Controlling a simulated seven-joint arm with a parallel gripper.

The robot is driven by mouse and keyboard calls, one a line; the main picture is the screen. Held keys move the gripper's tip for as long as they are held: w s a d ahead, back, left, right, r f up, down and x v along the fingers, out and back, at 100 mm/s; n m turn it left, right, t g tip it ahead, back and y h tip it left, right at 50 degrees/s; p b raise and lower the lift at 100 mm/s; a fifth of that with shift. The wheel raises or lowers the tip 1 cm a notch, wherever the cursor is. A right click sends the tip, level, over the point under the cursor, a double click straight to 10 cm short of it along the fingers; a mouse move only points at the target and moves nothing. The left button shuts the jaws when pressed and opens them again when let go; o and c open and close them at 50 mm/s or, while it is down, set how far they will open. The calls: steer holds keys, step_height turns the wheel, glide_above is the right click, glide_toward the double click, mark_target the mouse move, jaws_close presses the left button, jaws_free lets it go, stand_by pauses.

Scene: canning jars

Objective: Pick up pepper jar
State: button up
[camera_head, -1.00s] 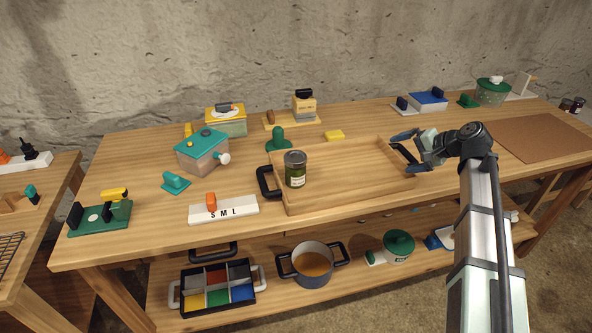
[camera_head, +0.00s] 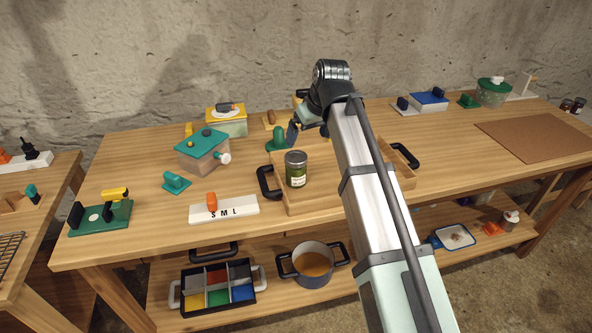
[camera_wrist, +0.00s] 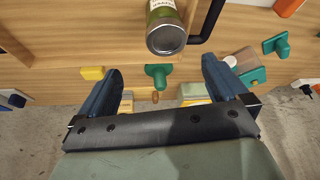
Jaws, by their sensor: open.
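The pepper jar (camera_head: 296,170) is a glass jar with green contents, a pale label and a grey lid. It stands upright in the left part of the wooden tray (camera_head: 294,205). In the wrist view the jar (camera_wrist: 167,30) shows at the top centre, its lid toward me and its label partly cut off by the frame edge. My gripper (camera_wrist: 162,88) is open and empty, with its two blue fingers spread apart. In the head view my gripper (camera_head: 299,130) is behind the jar, partly hidden by my arm, and does not touch the jar.
A green knobbed tool (camera_head: 278,138) stands just behind the jar. The tray's black handle (camera_head: 268,183) is left of the jar. A teal-lidded box (camera_head: 203,150) and an S M L block (camera_head: 224,210) stand farther left. My arm covers the tray's middle.

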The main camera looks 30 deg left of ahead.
mark_target(296, 156)
steer(key=x, duration=0.8)
steer(key=shift+s+a+f, duration=0.1)
steer(key=shift+s+a, duration=0.05)
steer(key=shift+a, duration=0.1)
steer(key=shift+s+x, duration=0.15)
steer(key=shift+x, duration=1.2)
steer(key=shift+s+x, duration=0.15)
steer(key=shift+x, duration=1.15)
steer(key=shift+a, duration=0.15)
steer(key=shift+c, duration=0.2)
steer(key=c, duration=1.3)
